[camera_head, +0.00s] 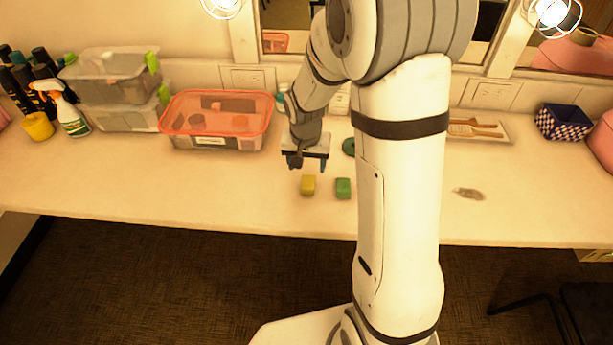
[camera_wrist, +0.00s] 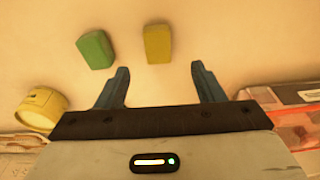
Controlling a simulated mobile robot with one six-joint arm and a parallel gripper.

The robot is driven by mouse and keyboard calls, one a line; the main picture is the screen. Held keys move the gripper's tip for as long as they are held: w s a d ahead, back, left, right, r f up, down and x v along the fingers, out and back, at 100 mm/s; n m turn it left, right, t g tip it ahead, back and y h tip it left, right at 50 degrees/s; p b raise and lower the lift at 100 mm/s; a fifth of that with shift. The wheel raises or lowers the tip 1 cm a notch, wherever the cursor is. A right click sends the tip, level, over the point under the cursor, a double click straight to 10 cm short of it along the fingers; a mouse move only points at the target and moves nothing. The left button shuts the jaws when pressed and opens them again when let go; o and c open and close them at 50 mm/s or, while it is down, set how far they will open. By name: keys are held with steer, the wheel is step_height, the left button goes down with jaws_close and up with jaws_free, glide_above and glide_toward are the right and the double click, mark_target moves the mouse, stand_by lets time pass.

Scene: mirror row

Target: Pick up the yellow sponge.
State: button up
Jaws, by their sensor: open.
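The yellow sponge (camera_head: 308,185) is a small block lying on the white counter, near its front edge. In the wrist view the yellow sponge (camera_wrist: 158,44) lies just beyond the fingertips, roughly in line with the gap between them. My gripper (camera_head: 307,165) is above the counter, just behind the sponge in the head view. In the wrist view my gripper (camera_wrist: 160,72) has its two blue fingers spread apart with nothing between them. The sponge is apart from both fingers and fully visible.
A green block (camera_head: 343,188) lies close to the right of the sponge; it also shows in the wrist view (camera_wrist: 95,49). A red-lidded clear container (camera_head: 216,118) stands behind left. A dark green round item (camera_head: 348,146) is partly behind my arm. The front left counter is clear.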

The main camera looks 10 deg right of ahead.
mark_target(308, 181)
steer(key=f, duration=0.5)
steer(key=w+f, duration=0.1)
steer(key=f, duration=0.2)
steer(key=shift+d+p, duration=0.3)
steer(key=shift+d, duration=0.05)
steer(key=shift+c, duration=0.3)
steer(key=c, duration=1)
step_height(308, 181, up, 10)
steer(key=o, duration=0.4)
steer(key=c, duration=0.3)
steer(key=shift+s+f, duration=0.1)
